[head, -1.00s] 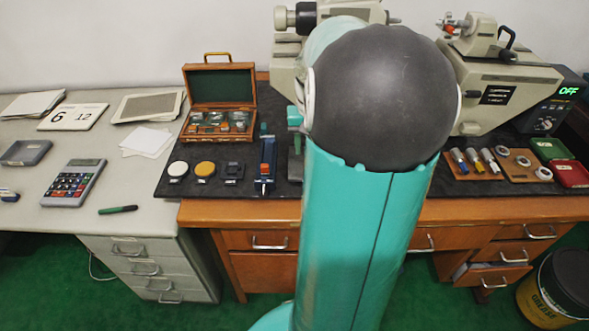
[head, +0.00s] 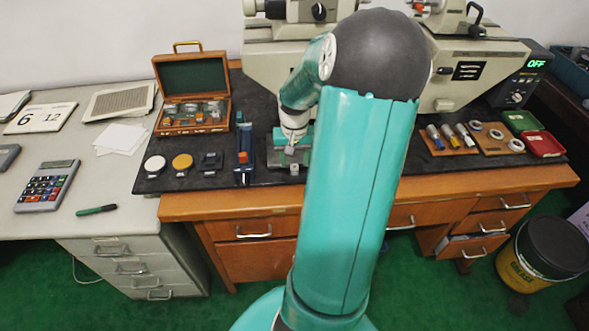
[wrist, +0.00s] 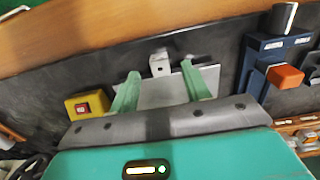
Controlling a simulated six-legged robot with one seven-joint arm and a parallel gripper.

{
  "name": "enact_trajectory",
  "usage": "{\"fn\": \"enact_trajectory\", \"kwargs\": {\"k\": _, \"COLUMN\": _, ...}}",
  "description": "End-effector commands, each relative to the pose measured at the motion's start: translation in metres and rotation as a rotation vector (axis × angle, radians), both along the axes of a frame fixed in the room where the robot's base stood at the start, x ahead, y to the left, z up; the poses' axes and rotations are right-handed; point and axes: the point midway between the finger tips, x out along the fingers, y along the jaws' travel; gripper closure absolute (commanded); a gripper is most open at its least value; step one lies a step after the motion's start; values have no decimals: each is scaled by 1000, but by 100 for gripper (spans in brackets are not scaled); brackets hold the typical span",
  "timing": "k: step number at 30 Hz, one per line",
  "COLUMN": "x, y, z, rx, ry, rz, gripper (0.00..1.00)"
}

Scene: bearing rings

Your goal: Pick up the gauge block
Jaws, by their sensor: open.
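A small pale grey block (wrist: 160,63), which looks like the gauge block, stands at the edge of a grey plate (wrist: 155,96) on the dark mat. In the head view the small block (head: 294,168) shows near the mat's front edge. My gripper (wrist: 161,71) is open, with its two green fingers pointing toward the block, one on each side of its line. The block appears just beyond the fingertips and is not gripped. In the head view my gripper (head: 291,140) is over the plate, partly hidden by my arm.
A blue stand with an orange part (head: 244,155) is left of the plate in the head view. A yellow block with a red label (wrist: 90,105) lies on the other side. A wooden case (head: 192,90) and a large beige machine (head: 270,55) stand behind.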

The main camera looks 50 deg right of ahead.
Motion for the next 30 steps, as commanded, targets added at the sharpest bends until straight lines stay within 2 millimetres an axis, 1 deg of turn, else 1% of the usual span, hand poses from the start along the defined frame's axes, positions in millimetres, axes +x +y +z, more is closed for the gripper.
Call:
{"fn": "enact_trajectory", "kwargs": {"k": 1, "x": 0, "y": 0, "z": -9, "rx": 4, "ry": 1, "rz": 1, "gripper": 53}}
{"fn": "enact_trajectory", "kwargs": {"k": 4, "x": 0, "y": 0, "z": -20, "rx": 2, "ry": 1, "rz": 1, "gripper": 53}}
{"fn": "enact_trajectory", "kwargs": {"k": 7, "x": 1, "y": 0, "z": -24, "rx": 0, "ry": -1, "rz": 1, "gripper": 53}}
{"fn": "enact_trajectory", "kwargs": {"k": 12, "x": 1, "y": 0, "z": -24, "rx": -1, "ry": -1, "rz": 1, "gripper": 53}}
{"fn": "enact_trajectory", "kwargs": {"k": 13, "x": 0, "y": 0, "z": -24, "rx": -1, "ry": -1, "rz": 1, "gripper": 56}}
{"fn": "enact_trajectory", "kwargs": {"k": 14, "x": 0, "y": 0, "z": -24, "rx": -1, "ry": -1, "rz": 1, "gripper": 62}}
{"fn": "enact_trajectory", "kwargs": {"k": 18, "x": 0, "y": 0, "z": -24, "rx": -1, "ry": -1, "rz": 1, "gripper": 90}}
{"fn": "enact_trajectory", "kwargs": {"k": 20, "x": 0, "y": 0, "z": -24, "rx": -1, "ry": -1, "rz": 1, "gripper": 100}}
{"fn": "enact_trajectory", "kwargs": {"k": 30, "x": 0, "y": 0, "z": -21, "rx": -1, "ry": 0, "rz": 0, "gripper": 100}}
